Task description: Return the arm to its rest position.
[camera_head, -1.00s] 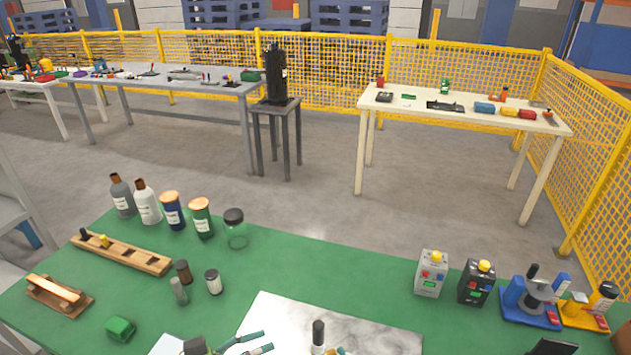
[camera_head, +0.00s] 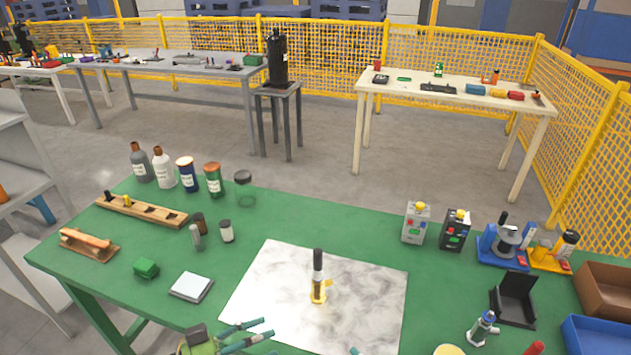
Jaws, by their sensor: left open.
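My left gripper (camera_head: 269,328) is at the bottom edge of the head view, its teal fingers apart with nothing between them. It is over the near left part of a grey-white marbled plate (camera_head: 372,285) on the green table (camera_head: 95,262).
A green block (camera_head: 146,268) and a pale square pad (camera_head: 191,287) lie left of the plate. Bottles (camera_head: 164,170) and a wooden rack (camera_head: 142,212) stand behind them. Right are two button boxes (camera_head: 416,223), a black tray (camera_head: 514,300) and bins (camera_head: 606,293).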

